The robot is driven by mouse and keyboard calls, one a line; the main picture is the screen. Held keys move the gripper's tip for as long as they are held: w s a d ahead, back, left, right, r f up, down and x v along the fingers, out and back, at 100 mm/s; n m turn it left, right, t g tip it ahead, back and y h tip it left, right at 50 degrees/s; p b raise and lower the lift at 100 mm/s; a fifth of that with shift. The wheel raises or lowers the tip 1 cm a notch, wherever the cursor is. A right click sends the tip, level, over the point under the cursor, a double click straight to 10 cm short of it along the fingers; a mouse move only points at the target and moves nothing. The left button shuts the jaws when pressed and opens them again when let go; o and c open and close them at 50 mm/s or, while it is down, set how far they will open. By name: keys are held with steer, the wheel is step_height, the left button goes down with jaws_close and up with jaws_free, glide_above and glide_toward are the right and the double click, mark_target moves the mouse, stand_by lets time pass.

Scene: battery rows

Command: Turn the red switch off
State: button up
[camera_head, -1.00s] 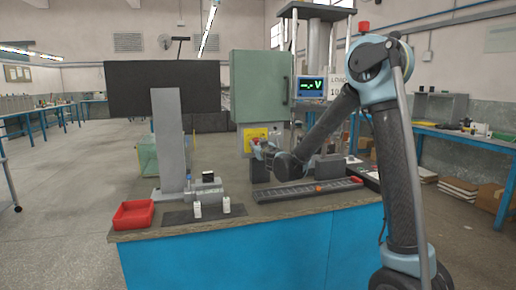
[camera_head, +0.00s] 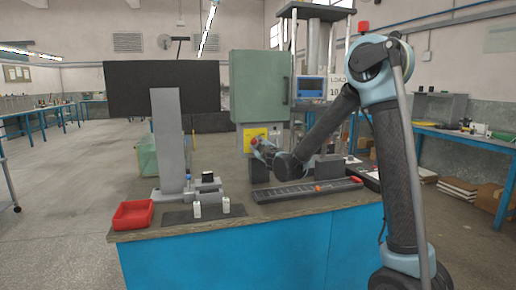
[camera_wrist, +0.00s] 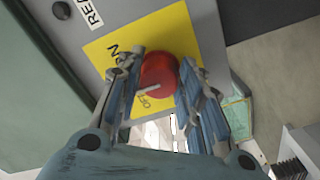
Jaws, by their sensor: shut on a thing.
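The red switch (camera_wrist: 158,74) is a round red knob on a yellow plate (camera_wrist: 112,42) with dark lettering, on the grey panel of a cabinet. My gripper (camera_wrist: 160,82) is shut on the red switch, with one finger on each side of it in the wrist view. A pale bar lies across the lower part of the knob. In the head view my gripper (camera_head: 256,145) reaches the yellow plate (camera_head: 249,134) below the green cabinet door, and it partly hides the red switch there.
The green cabinet (camera_head: 260,87) stands at the back of the workbench (camera_head: 300,213).

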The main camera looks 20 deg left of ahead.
steer(key=shift+s+n, duration=0.1)
steer(key=shift+n, duration=4.5)
steer(key=shift+r, duration=0.1)
steer(key=o, duration=1.1)
steer(key=shift+c, duration=0.2)
steer(key=v, duration=1.1)
steer(key=shift+s+d, duration=0.3)
steer(key=shift+d, duration=0.05)
steer(key=shift+d, duration=0.1)
